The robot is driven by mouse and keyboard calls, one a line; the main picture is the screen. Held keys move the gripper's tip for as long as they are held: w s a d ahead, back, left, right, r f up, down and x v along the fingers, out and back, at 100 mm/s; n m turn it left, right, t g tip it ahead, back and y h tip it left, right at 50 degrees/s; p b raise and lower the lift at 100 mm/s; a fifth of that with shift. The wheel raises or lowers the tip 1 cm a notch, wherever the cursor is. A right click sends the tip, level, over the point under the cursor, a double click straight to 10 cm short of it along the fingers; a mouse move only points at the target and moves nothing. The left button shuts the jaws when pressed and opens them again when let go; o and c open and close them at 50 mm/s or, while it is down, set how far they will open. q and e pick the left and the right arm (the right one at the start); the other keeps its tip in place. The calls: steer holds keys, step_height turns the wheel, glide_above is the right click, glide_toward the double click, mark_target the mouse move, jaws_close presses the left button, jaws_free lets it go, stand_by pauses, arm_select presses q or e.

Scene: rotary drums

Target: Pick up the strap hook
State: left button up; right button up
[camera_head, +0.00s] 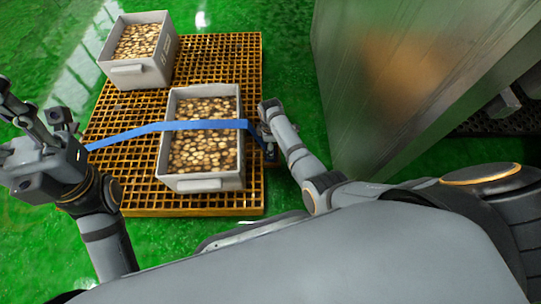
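A blue strap (150,129) runs across the top of the front grey crate (164,142). Its left end goes out of sight at my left wrist, and its right end drops near my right gripper. I cannot make out the strap hook clearly; small dark parts show at the strap's right end beside the crate. My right gripper (268,150) is at that end, close to the crate's right wall, and its fingers are too small and dark to read. My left gripper (32,118) is off the pallet's left edge, with its fingers pointing up and left; their opening is unclear.
A yellow grid pallet (225,58) on a green floor (262,20) carries the front crate and a second grey crate (127,73), both filled with brown round pieces. A large metal cabinet (345,90) stands close on the right. Open floor lies left of the pallet.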

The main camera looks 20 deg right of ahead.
step_height(320, 180, down, 2)
steer(key=shift+f+b, duration=0.1)
steer(key=shift+b, duration=0.2)
steer(key=shift+c, duration=0.3)
steer(key=c, duration=1.2)
